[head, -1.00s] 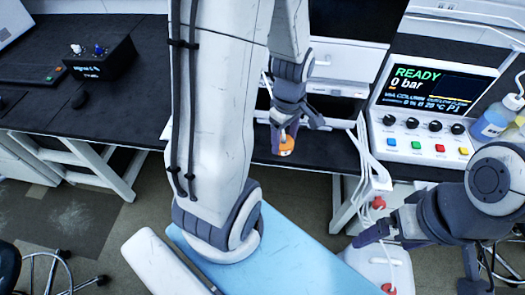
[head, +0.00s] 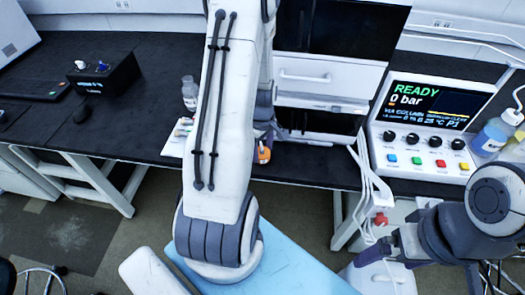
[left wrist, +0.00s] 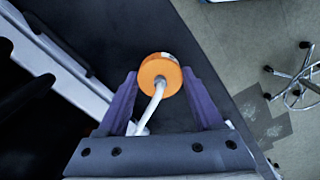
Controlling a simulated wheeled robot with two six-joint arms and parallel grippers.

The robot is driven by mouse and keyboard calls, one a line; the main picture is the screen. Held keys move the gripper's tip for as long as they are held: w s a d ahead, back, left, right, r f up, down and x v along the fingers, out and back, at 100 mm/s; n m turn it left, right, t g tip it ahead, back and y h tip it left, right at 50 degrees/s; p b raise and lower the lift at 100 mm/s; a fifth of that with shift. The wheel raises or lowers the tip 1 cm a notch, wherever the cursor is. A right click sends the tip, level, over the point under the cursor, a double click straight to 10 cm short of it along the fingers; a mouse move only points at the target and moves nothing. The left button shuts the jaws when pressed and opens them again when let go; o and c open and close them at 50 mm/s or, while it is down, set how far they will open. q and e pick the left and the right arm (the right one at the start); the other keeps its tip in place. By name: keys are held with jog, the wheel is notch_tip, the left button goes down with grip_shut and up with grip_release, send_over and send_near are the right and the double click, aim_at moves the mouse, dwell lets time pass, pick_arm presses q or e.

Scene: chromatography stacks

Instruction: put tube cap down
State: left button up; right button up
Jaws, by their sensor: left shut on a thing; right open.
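The tube cap (left wrist: 160,73) is orange and round, with a white tube running from it back towards the palm. My left gripper (left wrist: 160,80) is shut on it, with a purple finger on either side. In the head view the orange cap (head: 263,154) shows just right of my left arm, over the front edge of the black bench. My left arm hides part of the left gripper (head: 262,143) there. My right gripper (head: 368,254) is open at the lower right, well away from the cap.
A black bench (head: 130,110) runs behind, with a clear bottle (head: 189,93) and a white tray (head: 176,140) partly hidden by my left arm. A control unit reading READY (head: 425,125) and white tubing (head: 365,165) stand to the right. A white container (head: 385,282) is below.

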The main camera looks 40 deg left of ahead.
aim_at(262, 148)
pick_arm(q)
jog(key=shift+f, duration=0.4)
jog(key=shift+f, duration=0.1)
jog(key=o, duration=1.4)
notch_tip(262, 148, up, 12)
